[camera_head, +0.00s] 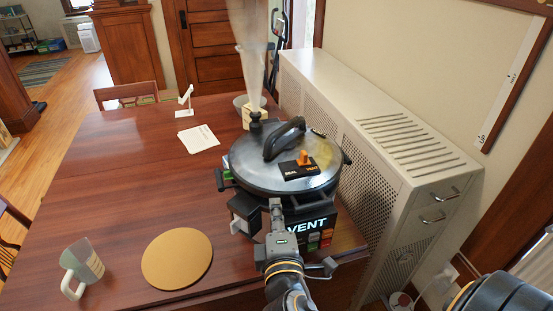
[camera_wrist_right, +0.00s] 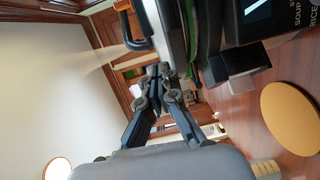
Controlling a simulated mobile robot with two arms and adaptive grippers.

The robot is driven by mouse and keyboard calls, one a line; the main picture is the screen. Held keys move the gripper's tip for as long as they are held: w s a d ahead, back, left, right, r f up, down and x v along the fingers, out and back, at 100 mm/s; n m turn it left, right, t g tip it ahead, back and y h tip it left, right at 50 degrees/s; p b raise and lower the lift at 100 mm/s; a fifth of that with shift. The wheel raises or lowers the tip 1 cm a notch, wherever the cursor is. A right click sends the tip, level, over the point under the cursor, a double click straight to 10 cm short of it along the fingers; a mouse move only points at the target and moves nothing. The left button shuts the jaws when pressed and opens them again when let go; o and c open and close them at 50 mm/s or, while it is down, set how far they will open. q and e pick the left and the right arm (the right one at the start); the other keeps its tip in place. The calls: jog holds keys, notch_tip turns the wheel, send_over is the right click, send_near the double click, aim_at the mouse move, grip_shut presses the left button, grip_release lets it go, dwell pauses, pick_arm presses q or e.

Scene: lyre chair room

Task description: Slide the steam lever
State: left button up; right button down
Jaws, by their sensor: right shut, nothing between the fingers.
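The steam lever is a small orange knob (camera_head: 304,158) on a black plate marked with white lettering, on the lid of the round pressure cooker (camera_head: 250,180). The knob sits near the middle of the plate, by the lettering. My right gripper (camera_head: 276,204) is shut and empty, at the cooker's front edge, below and left of the lever. I cannot tell whether it touches the cooker. The wrist view shows its closed fingers (camera_wrist_right: 160,72) beside the cooker's side; the lever does not show there. My left gripper is not in view.
Steam (camera_head: 250,45) rises from behind the black lid handle (camera_head: 284,138). A round tan mat (camera_head: 177,258), a mug (camera_head: 82,268), papers (camera_head: 198,139) and a small white stand (camera_head: 185,103) are on the wooden table (camera_head: 120,200). A radiator cabinet (camera_head: 390,150) stands close on the right.

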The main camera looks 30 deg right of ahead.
aim_at(296, 172)
jog(key=shift+m+h, duration=0.4)
jog(key=shift+h, duration=0.2)
jog(key=w+d+r+p, duration=0.1)
jog(key=w+d, duration=0.1)
jog(key=w+d+r+p, duration=0.1)
jog(key=w+d, duration=0.1)
jog(key=w, duration=0.1)
jog(key=w+d+r+p, duration=0.1)
jog(key=w+d, duration=0.1)
jog(key=w, duration=0.1)
jog(key=shift+w+r, duration=0.1)
jog(key=shift+r, duration=0.25)
jog(key=d, duration=0.1)
jog(key=s+d+p, duration=0.1)
jog(key=d, duration=0.1)
jog(key=shift+s+d, duration=0.1)
jog(key=shift+s+d+f, duration=0.1)
jog(key=shift+d, duration=0.1)
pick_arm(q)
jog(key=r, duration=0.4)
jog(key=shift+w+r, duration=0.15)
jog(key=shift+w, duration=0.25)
pick_arm(e)
jog(key=shift+f, duration=0.1)
